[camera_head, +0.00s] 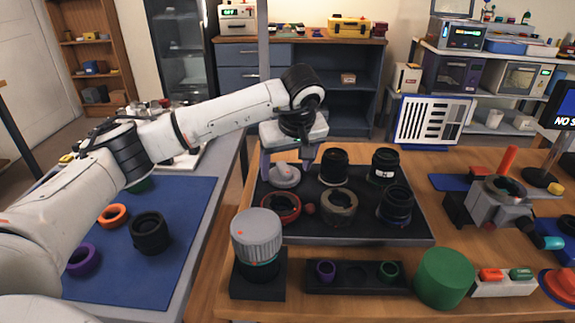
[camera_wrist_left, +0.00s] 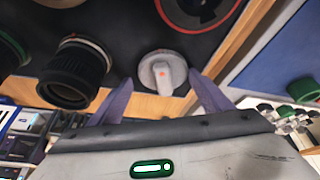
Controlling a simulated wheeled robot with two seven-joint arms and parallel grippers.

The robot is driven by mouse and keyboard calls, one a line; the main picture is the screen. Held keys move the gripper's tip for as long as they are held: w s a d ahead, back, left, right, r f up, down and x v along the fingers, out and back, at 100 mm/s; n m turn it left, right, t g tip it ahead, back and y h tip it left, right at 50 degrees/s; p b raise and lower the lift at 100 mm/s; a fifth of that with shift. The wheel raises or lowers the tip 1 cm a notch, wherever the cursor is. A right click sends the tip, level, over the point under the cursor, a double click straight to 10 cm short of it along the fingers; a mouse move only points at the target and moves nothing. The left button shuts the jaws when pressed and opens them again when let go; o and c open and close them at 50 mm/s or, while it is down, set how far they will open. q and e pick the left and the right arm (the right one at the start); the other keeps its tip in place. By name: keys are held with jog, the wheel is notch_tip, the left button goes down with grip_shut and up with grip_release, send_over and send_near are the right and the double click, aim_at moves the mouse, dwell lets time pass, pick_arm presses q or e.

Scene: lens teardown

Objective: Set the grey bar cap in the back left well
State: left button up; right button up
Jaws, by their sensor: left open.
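The grey bar cap (camera_head: 285,176) is a round light-grey disc with a raised bar. It rests at the back left of the dark tray (camera_head: 312,236), bar up; it also shows in the left wrist view (camera_wrist_left: 162,76) with an orange dot on its bar. The cap covers the spot under it, so I cannot tell how deep it sits in the back left well. My left gripper (camera_head: 286,160) is open just above and behind the cap. In the left wrist view its purple fingers (camera_wrist_left: 158,92) stand apart, with the cap just beyond their tips, not gripped.
The tray also holds a red-rimmed ring (camera_head: 281,207), a grey-brown ring (camera_head: 340,206) and several black lens parts (camera_head: 333,166). In front stand a ribbed grey cylinder (camera_head: 257,238), a black holder (camera_head: 357,279) and a green cylinder (camera_head: 445,278). A blue mat (camera_head: 190,255) lies left.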

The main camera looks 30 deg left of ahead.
pick_arm(q)
jog(key=shift+s+a+f+g, duration=0.15)
jog(key=shift+s+f, duration=0.1)
jog(key=shift+f, duration=0.15)
jog(key=shift+s+a+f+g, duration=0.1)
jog(key=shift+s+f+g, duration=0.05)
jog(key=shift+s+f, duration=0.15)
jog(key=w+p+v, duration=0.1)
jog(key=v, duration=1)
jog(key=shift+d+r, duration=0.15)
jog(key=shift+r, duration=0.2)
